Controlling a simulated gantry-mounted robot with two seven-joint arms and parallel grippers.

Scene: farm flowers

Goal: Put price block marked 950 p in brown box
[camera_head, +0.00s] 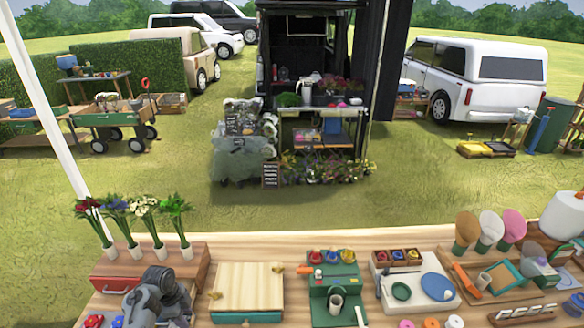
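A brown wooden block or box (521,312) with light marks along its face sits at the lower right; the marks are too small to read. I cannot make out a block marked 950 p. Which thing is the brown box is unclear; a brown wooden box (196,268) with a red front stands at the left of the bench, and a pale wood-topped green box (247,285) stands right of it. A dark grey part of my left arm (157,298) shows in front of the red-fronted box and hides part of it. Its fingertips cannot be made out. My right gripper is not in view.
Several flower bunches in white vases (134,250) stand at the back left. A green stand (335,290) with coloured pots is in the middle, a white tray (410,283) right of it, and wrapping cones (490,230) behind tools at the right. The bench (370,238) is crowded.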

